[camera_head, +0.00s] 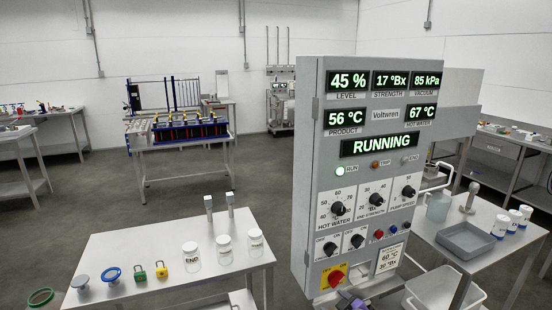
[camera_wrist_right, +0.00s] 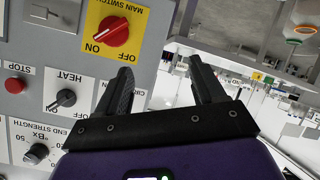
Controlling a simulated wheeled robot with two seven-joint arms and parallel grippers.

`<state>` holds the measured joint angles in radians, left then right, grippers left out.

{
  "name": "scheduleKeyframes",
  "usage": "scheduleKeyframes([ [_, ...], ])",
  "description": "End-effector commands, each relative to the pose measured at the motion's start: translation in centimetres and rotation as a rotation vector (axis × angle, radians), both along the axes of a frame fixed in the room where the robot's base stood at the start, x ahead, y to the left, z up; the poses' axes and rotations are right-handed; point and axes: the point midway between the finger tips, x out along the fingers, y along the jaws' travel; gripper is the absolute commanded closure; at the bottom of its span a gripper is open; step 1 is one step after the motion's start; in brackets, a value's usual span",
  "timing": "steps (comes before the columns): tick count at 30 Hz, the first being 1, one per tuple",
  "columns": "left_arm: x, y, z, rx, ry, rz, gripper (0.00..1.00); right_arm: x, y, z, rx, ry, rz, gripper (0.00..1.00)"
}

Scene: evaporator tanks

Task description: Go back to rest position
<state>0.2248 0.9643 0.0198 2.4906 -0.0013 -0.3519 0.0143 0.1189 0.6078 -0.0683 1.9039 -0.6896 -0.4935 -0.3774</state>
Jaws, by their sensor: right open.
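My right gripper (camera_wrist_right: 160,75) is open and empty in the right wrist view. Its two dark fingers are spread, and the left one overlaps the control panel's face in the picture; I cannot tell whether it touches. In the head view only a purple part of my right gripper (camera_head: 354,301) shows at the bottom edge, just below the control panel (camera_head: 312,200). My left gripper is in neither view. The red main switch (camera_wrist_right: 114,32) sits on a yellow plate close to the fingers. It also shows in the head view (camera_head: 335,278).
The panel reads RUNNING (camera_head: 381,144), with its RUN lamp (camera_head: 340,171) lit. A table (camera_head: 110,245) with jars, padlocks and rings stands at left. A table (camera_head: 430,230) with a grey tray (camera_head: 467,240) and jars stands at right. A white bin (camera_head: 440,297) is low at right.

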Motion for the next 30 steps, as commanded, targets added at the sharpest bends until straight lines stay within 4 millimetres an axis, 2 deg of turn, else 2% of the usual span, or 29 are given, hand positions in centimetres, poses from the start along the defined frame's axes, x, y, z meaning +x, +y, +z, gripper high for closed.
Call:
scheduleKeyframes([
  [1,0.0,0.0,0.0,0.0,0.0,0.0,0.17,-2.0,0.9,-3.7,0.066,0.11,-0.034,0.31],
  [3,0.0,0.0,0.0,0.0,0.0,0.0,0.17,-5.0,1.9,-8.1,0.158,0.256,-0.099,0.31],
  [5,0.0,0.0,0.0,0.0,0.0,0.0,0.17,-7.9,2.9,-11.6,0.229,0.383,-0.156,0.31],
  [6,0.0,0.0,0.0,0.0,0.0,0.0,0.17,-10.1,3.5,-13.7,0.273,0.467,-0.198,0.31],
  [8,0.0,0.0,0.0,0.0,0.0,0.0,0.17,-13.5,4.4,-16.6,0.333,0.597,-0.266,0.31],
  [9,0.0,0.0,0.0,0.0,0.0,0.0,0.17,-16.0,5.1,-18.4,0.369,0.683,-0.314,0.31],
  [11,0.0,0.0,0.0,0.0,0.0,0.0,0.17,-19.8,6.0,-20.5,0.416,0.809,-0.386,0.31],
  [12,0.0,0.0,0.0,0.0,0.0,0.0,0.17,-22.3,6.6,-21.7,0.442,0.889,-0.436,0.31],
  [15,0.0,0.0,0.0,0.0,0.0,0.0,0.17,-27.9,7.7,-23.7,0.488,1.06,-0.551,0.31],
  [18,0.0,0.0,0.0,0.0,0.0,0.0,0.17,-32.2,8.5,-24.6,0.512,1.184,-0.64,0.31],
  [21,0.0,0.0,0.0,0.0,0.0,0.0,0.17,-34.6,8.9,-24.9,0.523,1.255,-0.697,0.31],
  [24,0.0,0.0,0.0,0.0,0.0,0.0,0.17,-35.4,9.1,-24.9,0.526,1.278,-0.717,0.31],
  [30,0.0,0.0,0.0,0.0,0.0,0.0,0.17,-35.4,9.1,-24.9,0.526,1.278,-0.717,0.31],
])
